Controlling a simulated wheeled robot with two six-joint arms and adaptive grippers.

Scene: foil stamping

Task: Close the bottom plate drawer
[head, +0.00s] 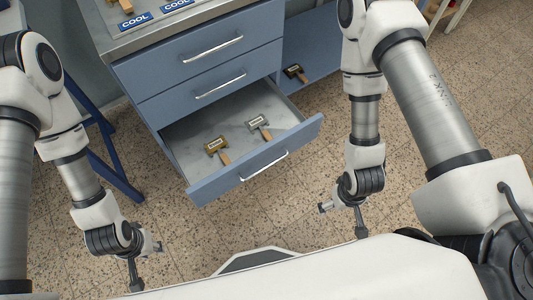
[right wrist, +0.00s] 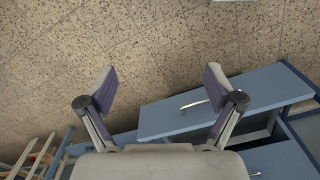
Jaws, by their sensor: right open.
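The bottom plate drawer (head: 256,163) is pulled out from the blue cabinet, with its grey tray floor showing in the head view. Two wooden-handled stamping plates, one brass (head: 215,146) and one silver (head: 259,122), lie inside it. Its front carries a silver bar handle (head: 264,166). My right gripper (head: 341,214) is open and empty, right of and nearer than the drawer front. In the right wrist view it (right wrist: 160,88) shows spread fingers, with a blue drawer front (right wrist: 235,97) beyond the right finger. My left gripper (head: 147,260) is open and empty, left of the drawer and apart from it.
Two upper drawers (head: 200,48) are shut. The worktop (head: 112,43) holds blue COOL labels. An open shelf (head: 315,65) right of the drawers holds a dark, wooden-handled tool (head: 294,72). A blue stand leg (head: 120,182) is at left. Speckled floor (head: 300,215) in front is clear.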

